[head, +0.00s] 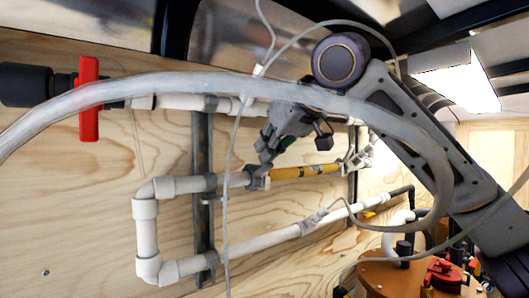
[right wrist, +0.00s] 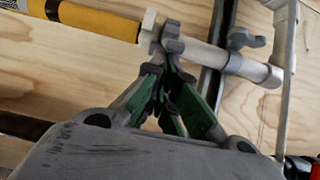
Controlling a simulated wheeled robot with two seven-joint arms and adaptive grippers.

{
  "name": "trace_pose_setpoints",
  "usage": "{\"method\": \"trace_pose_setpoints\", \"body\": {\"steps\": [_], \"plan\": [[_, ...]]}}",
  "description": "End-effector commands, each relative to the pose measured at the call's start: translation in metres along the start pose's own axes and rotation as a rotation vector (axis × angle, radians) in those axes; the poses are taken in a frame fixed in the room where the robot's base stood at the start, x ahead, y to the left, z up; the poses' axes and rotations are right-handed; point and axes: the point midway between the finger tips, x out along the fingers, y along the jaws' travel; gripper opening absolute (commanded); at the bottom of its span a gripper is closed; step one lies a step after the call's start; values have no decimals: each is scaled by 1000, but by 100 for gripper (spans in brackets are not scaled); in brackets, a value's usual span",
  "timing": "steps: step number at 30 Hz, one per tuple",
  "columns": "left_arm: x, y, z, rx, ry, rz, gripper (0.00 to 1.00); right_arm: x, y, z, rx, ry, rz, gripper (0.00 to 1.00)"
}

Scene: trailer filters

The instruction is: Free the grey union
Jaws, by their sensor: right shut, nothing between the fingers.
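A grey union (head: 257,178) with rounded lobes joins the white pipe to the left end of the yellow-banded filter (head: 305,171). In the right wrist view the union (right wrist: 167,38) sits between the filter's white end (right wrist: 148,22) and the white pipe (right wrist: 205,54). My right gripper (head: 268,155) has its fingers together with nothing between them. In the right wrist view its green-sided fingers (right wrist: 166,66) come up close to the union's lobes; I cannot tell whether they touch. Another grey fitting (head: 348,165) is at the filter's right end. My left gripper is not in view.
A thick grey hose (head: 200,84) arches in front of my right arm, and a thin pale tube (head: 228,180) hangs before the pipes. A red valve handle (head: 88,98) is at upper left. Dark vertical struts (head: 203,135) back the pipes on the plywood wall (head: 60,210).

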Motion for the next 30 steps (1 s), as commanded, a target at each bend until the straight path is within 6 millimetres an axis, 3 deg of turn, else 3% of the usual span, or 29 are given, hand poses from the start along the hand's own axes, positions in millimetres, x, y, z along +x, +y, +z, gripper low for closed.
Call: {"method": "trace_pose_setpoints", "body": {"steps": [30], "plan": [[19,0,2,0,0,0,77,-5,11,9,0,116,0,0]]}}
